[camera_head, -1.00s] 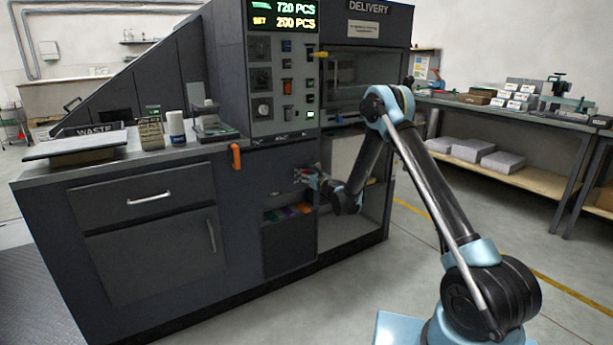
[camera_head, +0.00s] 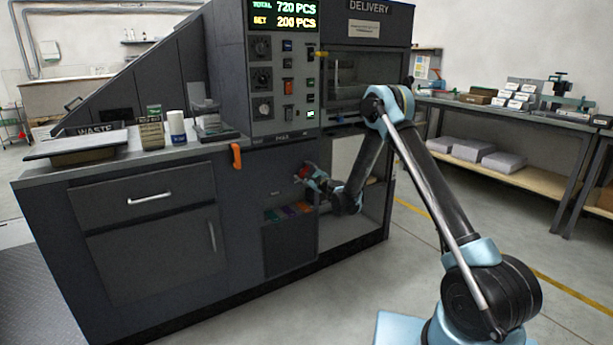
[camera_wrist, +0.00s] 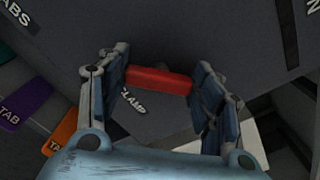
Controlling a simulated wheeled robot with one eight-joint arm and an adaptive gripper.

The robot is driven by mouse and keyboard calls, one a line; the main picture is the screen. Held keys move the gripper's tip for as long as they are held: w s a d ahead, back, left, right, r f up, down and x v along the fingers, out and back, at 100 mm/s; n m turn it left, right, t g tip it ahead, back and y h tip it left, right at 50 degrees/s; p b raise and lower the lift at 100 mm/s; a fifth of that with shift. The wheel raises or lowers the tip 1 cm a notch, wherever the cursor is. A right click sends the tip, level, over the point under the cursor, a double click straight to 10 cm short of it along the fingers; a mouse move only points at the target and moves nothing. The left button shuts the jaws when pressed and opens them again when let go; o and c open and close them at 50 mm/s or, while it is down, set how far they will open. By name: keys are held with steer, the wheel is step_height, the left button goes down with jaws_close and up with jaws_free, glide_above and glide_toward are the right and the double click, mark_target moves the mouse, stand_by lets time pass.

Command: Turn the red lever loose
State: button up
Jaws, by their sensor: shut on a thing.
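The red lever (camera_wrist: 158,80) lies between the two fingers of my gripper (camera_wrist: 160,85) in the wrist view, with a finger against each end. My gripper is shut on it. The lever sits in front of the dark machine panel, next to a "CLAMP" label (camera_wrist: 132,100) that is partly covered by a finger. In the head view my gripper (camera_head: 308,174) is at the machine's lower front, and a small red patch of the lever shows at its tip.
An open bin (camera_head: 288,240) with coloured tabs sits just below my gripper. An orange handle (camera_head: 236,156) hangs from the counter edge to the left. An open bay with a clear panel lies right of the gripper. A bench (camera_head: 500,118) stands at the far right.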

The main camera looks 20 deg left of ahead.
steer(key=n, duration=0.4)
steer(key=shift+s+a+f+n, duration=0.1)
steer(key=shift+s+a+n, duration=0.05)
steer(key=shift+n, duration=0.25)
steer(key=shift+s+f+n, duration=0.1)
steer(key=shift+f+n, duration=0.05)
steer(key=shift+n, duration=2.05)
steer(key=o, duration=1.1)
steer(key=shift+f, duration=0.1)
steer(key=shift+c, duration=0.2)
steer(key=shift+s+d, duration=0.2)
steer(key=shift+d, duration=0.2)
steer(key=v, duration=1.1)
